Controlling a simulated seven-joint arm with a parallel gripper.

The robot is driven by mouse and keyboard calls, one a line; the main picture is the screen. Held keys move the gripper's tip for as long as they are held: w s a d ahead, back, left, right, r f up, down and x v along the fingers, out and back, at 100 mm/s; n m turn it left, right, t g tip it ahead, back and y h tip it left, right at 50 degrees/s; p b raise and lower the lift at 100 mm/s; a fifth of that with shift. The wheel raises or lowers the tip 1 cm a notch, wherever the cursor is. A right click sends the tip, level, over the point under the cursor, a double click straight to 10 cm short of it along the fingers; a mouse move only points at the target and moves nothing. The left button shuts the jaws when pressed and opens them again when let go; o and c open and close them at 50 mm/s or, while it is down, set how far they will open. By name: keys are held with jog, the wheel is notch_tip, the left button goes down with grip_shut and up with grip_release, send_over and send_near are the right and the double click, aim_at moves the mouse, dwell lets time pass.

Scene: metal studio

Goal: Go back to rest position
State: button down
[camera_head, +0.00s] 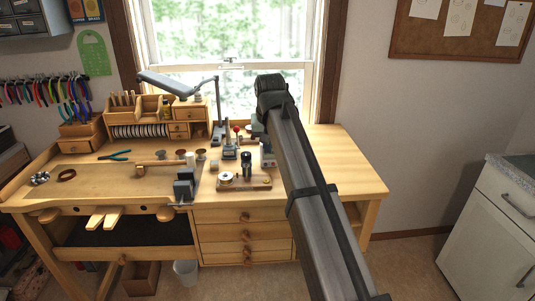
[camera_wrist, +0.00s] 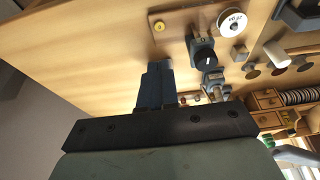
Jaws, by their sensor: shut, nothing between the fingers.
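My gripper (camera_wrist: 156,68) shows in the wrist view with its two dark fingers together and nothing between them. It is over the pale wooden top of the workbench (camera_head: 345,175), apart from the tools there. In the head view my arm reaches up across the right half of the bench, and its links largely hide the gripper. Near the fingers in the wrist view are a dark round knob (camera_wrist: 204,57) and a white disc (camera_wrist: 232,23) on a wooden board.
A small board with tools (camera_head: 236,183), a dark steel block (camera_head: 184,187) and a lamp (camera_head: 170,84) are left of my arm. A wooden organizer (camera_head: 140,112) stands at the back. The bench's right end is clear. A white cabinet (camera_head: 490,230) stands far right.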

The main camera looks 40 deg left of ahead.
jog(key=shift+d+r, duration=0.1)
jog(key=shift+r, duration=0.2)
dwell(0.4)
